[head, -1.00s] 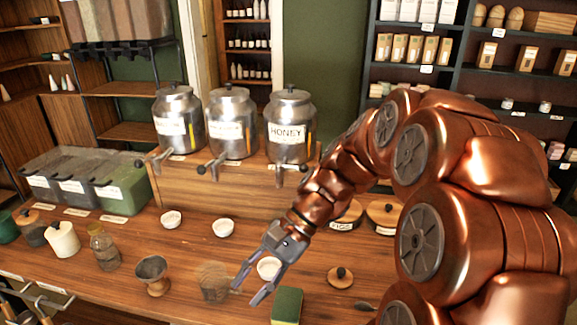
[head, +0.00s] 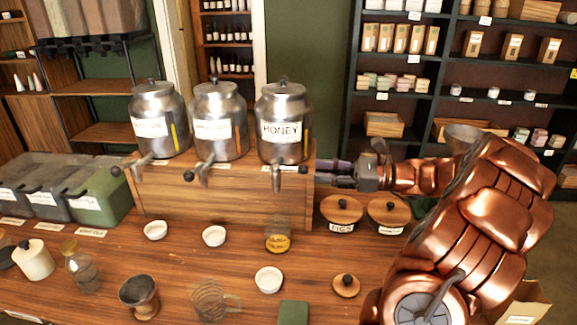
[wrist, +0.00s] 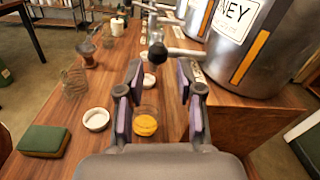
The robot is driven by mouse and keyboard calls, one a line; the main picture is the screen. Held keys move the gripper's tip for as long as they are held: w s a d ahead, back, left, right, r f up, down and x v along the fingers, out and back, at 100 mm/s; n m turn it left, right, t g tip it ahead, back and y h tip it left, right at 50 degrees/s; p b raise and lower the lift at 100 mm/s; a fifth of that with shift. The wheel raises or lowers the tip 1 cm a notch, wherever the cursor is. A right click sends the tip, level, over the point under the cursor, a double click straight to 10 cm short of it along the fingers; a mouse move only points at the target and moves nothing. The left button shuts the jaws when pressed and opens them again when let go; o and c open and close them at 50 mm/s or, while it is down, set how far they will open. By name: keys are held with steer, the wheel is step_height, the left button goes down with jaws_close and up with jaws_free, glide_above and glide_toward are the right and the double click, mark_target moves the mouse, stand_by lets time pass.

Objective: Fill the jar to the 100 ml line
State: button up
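A small clear glass jar (head: 278,238) stands on the counter below the honey dispenser's tap, with yellow honey in it. It also shows in the wrist view (wrist: 145,122); I cannot read its lines. The honey dispenser (head: 283,120) is a metal canister labelled HONEY. Its tap (head: 277,178) has a black knob (wrist: 158,52), seen ahead between my fingers. I cannot make out a stream from the spout. My gripper (head: 320,173) is open and empty, level with the tap and just right of it, apart from the knob.
Two more metal dispensers (head: 218,122) stand left of the honey one on the wooden stand (head: 170,200). A handled glass jug (head: 208,300), white bowls (head: 268,280), a green sponge block (head: 293,313) and lidded jars (head: 341,212) stand on the counter.

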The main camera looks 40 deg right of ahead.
mark_target(305, 170)
steer(key=p+x, duration=0.1)
steer(key=x, duration=0.6)
steer(key=shift+w+a, duration=0.15)
steer(key=shift+a, duration=0.2)
jaws_close()
